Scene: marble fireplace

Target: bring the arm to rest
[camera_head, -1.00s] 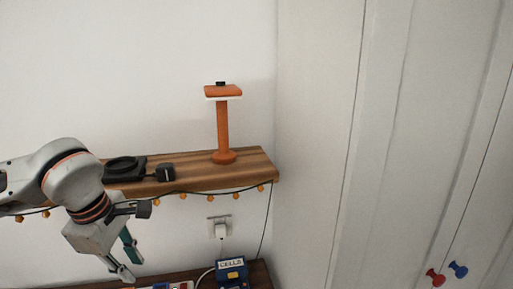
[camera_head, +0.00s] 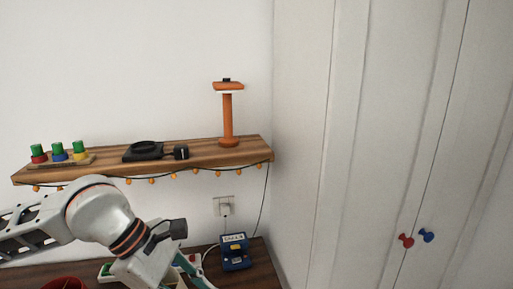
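My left arm comes in from the left in the head view, low in front of the wall. Its gripper (camera_head: 180,272) is at the bottom edge, over the lower dark wooden surface (camera_head: 262,268). A teal finger part shows, but the fingertips are cut off or hidden, so I cannot tell how far apart they are. I see nothing clearly held. My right gripper is not in view.
A blue box (camera_head: 235,252) stands below, right of my gripper. A white cabinet (camera_head: 375,130) is at the right.

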